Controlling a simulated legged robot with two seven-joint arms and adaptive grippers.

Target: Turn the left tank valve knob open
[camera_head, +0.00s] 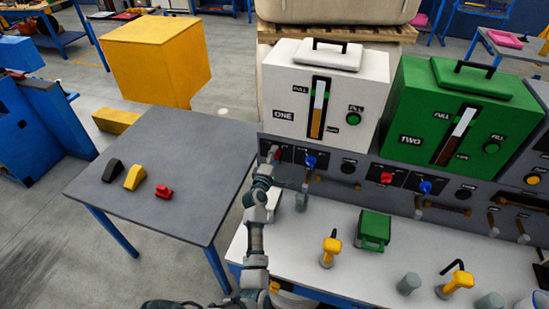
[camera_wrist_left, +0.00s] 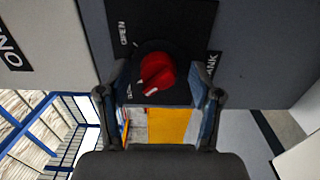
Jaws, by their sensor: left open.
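The left tank (camera_head: 325,88) is white and marked ONE. Its red valve knob (camera_head: 276,152) sits on a dark panel below the tank's left side. The knob also shows in the left wrist view (camera_wrist_left: 157,72), on a black plate with an OPEN label. My left gripper (camera_head: 271,165) is at the panel in front of this knob, partly covering it. In the left wrist view my left gripper (camera_wrist_left: 160,84) has its two fingers apart, one on each side of the red knob. Whether the fingers touch the knob cannot be told. My right gripper is not in view.
A blue knob (camera_head: 310,161) sits just right of the red one. The green tank TWO (camera_head: 460,115) has its own red knob (camera_head: 386,177). A white counter (camera_head: 300,245) below holds a green box (camera_head: 373,231) and yellow-handled tools. A grey table (camera_head: 165,165) stands left.

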